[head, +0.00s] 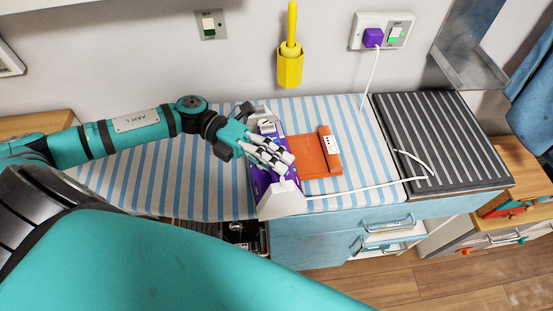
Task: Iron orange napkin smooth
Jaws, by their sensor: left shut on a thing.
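The orange napkin (304,151) lies on the blue-and-white striped ironing surface (207,184). A purple and white iron (283,202) is at the napkin's left side and hides part of that edge. My left gripper (276,160) is shut on the iron from the left. I cannot tell whether the iron's soleplate touches the napkin. My right gripper is not in view.
A yellow holder (291,67) hangs on the wall. Striped cloth left of the iron is clear. Blue drawers (340,236) are below.

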